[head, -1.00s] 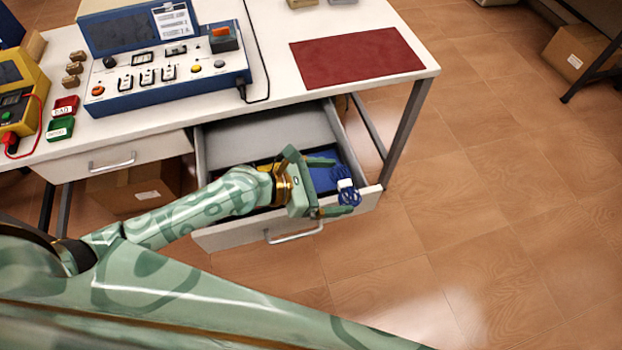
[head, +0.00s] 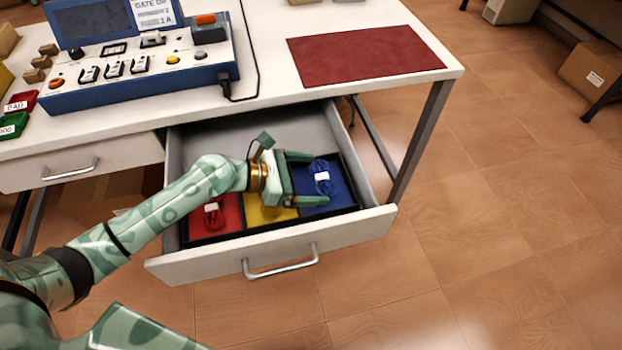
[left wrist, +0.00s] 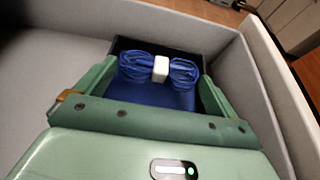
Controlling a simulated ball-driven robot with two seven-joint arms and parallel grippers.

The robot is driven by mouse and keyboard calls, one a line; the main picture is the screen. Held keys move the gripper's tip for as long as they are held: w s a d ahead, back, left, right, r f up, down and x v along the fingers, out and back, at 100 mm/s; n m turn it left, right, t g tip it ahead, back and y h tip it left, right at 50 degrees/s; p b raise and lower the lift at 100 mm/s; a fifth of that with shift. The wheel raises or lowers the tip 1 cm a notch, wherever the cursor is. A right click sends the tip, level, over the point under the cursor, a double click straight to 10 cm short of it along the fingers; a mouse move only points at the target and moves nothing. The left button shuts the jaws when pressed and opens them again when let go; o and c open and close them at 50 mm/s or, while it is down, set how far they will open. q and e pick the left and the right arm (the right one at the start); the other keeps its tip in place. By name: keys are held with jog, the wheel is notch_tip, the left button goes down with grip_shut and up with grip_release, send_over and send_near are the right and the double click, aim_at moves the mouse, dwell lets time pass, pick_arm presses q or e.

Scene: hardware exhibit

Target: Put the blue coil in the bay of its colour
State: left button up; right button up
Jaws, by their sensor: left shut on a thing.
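The blue coil (head: 322,184) has a white band around its middle. It is between the fingers of my left gripper (head: 319,178), which is shut on it. It shows in the left wrist view (left wrist: 185,73) spanning the fingers, with its white band in the middle. The coil is over the blue bay (head: 341,194), the rightmost compartment of the tray in the open drawer. I cannot tell whether it touches the bay floor. The blue floor also shows under the coil in the wrist view (left wrist: 150,95). My right gripper is not in view.
The red bay (head: 229,208) holds a red coil (head: 212,218). The yellow bay (head: 262,213) lies between, partly hidden by my gripper. The drawer front (head: 190,267) and walls surround the tray. The white tabletop (head: 268,92) overhangs behind, with a blue console (head: 140,90) and red mat (head: 365,55).

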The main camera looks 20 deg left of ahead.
pick_arm(q)
jog(key=shift+f, duration=0.6)
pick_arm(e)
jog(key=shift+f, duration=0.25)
pick_arm(q)
jog(key=o, duration=0.6)
jog(key=shift+r, duration=0.1)
jog(key=shift+r, duration=0.3)
jog(key=p+v, duration=0.3)
jog(key=v, duration=0.9)
jog(key=shift+s+r, duration=0.1)
jog(key=shift+r, duration=0.1)
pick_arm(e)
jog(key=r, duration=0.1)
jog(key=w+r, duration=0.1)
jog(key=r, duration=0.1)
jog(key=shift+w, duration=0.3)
